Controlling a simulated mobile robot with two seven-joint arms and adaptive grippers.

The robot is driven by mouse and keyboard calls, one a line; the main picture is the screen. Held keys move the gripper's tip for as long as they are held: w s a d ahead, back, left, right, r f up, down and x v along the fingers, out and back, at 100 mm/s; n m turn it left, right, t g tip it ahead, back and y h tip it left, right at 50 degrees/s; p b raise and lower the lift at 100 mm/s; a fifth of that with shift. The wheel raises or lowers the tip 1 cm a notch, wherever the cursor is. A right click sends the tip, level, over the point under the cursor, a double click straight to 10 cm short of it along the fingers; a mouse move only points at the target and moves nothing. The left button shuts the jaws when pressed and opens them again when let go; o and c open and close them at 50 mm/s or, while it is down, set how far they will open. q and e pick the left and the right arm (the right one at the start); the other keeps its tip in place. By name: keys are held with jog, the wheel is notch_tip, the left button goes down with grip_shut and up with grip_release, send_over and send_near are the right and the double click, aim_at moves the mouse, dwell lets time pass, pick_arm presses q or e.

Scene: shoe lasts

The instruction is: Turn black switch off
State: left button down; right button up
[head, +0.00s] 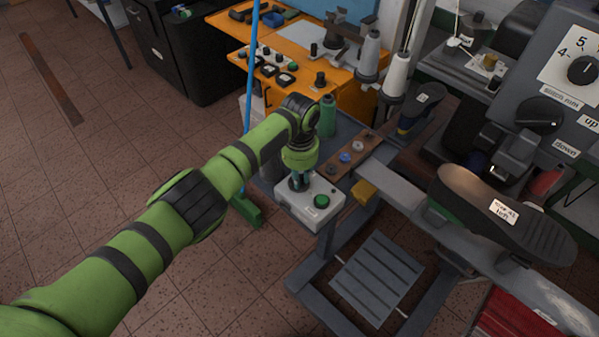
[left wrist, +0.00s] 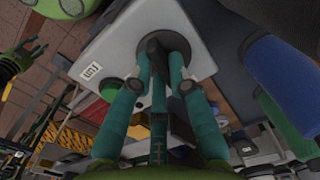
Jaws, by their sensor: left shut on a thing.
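A light grey control box (head: 309,207) stands at the centre of the head view, with a green button (head: 321,201) on its top. My left gripper (head: 299,183) points down at the box, to the left of that button. In the left wrist view, its teal fingers (left wrist: 161,72) are closed on the black switch (left wrist: 157,43), one on each side. The green button (left wrist: 110,90) shows beside them. The fingers and wrist hide most of the switch in the head view. The switch's turn position cannot be read.
A green thread spool (head: 327,115) stands just behind my left wrist. A wooden strip (head: 347,160) with small knobs lies to the right. A dark shoe last (head: 500,215) and a grey dial panel (head: 560,80) are farther right. Open tiled floor is at left.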

pick_arm(q)
jog(key=shift+n, duration=1.1)
jog(key=shift+p, duration=0.3)
jog(key=c, duration=1.2)
grip_release()
notch_tip(320, 180, up, 12)
jog(key=shift+r, duration=0.1)
